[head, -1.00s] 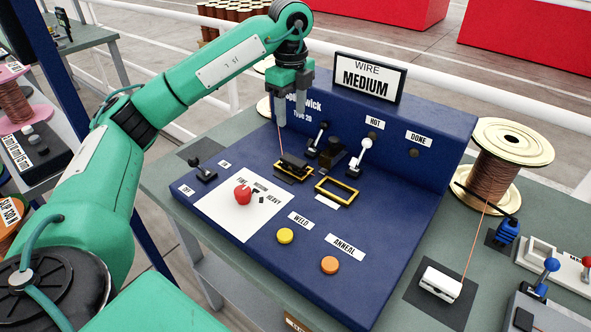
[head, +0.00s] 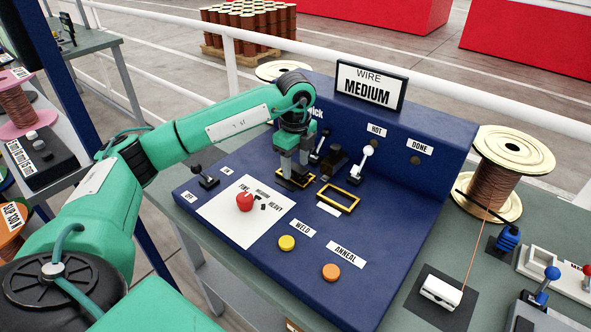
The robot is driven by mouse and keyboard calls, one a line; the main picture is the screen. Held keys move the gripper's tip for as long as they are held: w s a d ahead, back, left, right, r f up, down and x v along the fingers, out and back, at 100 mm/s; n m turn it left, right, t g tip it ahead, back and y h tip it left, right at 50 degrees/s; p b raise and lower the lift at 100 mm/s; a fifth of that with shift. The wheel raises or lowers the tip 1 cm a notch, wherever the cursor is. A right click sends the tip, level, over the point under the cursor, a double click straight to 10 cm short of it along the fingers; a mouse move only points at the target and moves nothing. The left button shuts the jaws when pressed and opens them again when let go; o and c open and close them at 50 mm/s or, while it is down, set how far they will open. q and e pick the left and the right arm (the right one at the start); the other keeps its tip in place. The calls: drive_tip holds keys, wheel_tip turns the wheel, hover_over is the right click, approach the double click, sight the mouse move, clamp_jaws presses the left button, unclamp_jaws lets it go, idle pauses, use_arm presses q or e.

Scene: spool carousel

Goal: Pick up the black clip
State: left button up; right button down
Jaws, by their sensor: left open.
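My left gripper (head: 294,174) is open and points down over the left yellow-framed slot (head: 309,183) on the blue wire-joining panel. The black clip (head: 296,177) is at that slot and is mostly hidden behind and between the fingers. I cannot tell whether the fingers touch it. My right gripper is not in view.
An empty yellow frame (head: 338,198) lies just right of the gripper. Black and white levers (head: 364,161) stand behind it. A red knob (head: 244,201), a yellow button (head: 287,243) and an orange button (head: 331,272) are in front. A copper wire spool (head: 492,183) stands at right.

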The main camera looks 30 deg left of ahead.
use_arm(q)
drive_tip(key=shift+f, duration=0.25)
drive_tip(key=c, duration=1.1)
drive_tip(key=shift+r, duration=0.1)
